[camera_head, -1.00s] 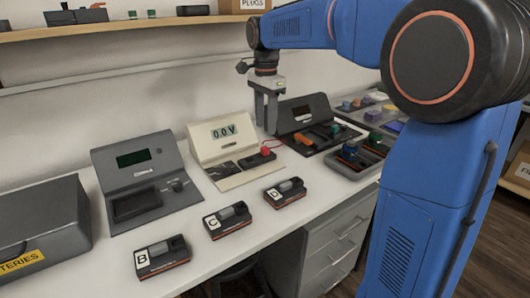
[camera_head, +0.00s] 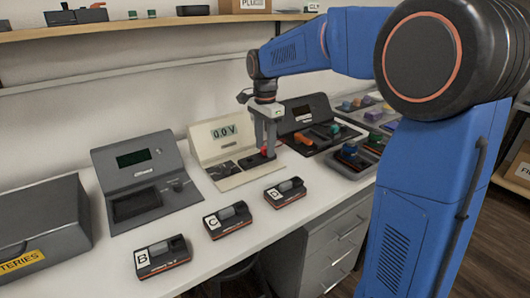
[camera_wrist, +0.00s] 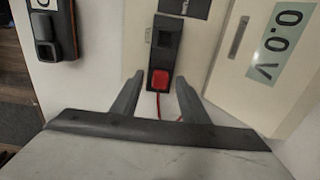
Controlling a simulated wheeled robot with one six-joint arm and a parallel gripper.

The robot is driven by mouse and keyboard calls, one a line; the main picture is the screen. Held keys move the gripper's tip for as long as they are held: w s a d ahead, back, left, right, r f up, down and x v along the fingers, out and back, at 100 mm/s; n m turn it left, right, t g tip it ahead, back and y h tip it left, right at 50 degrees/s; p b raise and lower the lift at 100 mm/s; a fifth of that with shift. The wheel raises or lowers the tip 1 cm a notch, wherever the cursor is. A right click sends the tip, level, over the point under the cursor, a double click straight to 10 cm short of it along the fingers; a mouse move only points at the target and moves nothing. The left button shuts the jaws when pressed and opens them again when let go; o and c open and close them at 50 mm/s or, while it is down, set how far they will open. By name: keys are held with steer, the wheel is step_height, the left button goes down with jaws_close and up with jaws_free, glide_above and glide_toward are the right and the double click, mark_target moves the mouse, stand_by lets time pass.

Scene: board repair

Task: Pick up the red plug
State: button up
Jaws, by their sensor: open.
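The red plug (camera_wrist: 159,80) sits at one end of a black socket block (camera_wrist: 166,45) on the beige voltmeter base, with a red lead running from it. In the head view the red plug (camera_head: 265,152) shows between the fingers of my gripper (camera_head: 265,150). In the wrist view my gripper (camera_wrist: 156,84) is open, one finger on each side of the plug. A gap shows between each finger and the plug, so it is not held. Whether the fingertips reach down to the base cannot be told.
The voltmeter (camera_head: 221,137) reads 0.0 V behind the plug. Modules B (camera_head: 163,257), C (camera_head: 228,222) and D (camera_head: 285,194) stand along the bench front. A dark tester (camera_head: 145,180) is to the left. A dark device (camera_head: 305,115) and trays of parts (camera_head: 352,160) are to the right.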

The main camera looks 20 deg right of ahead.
mark_target(265, 147)
jaws_close()
step_height(265, 147, up, 10)
stand_by(0.6)
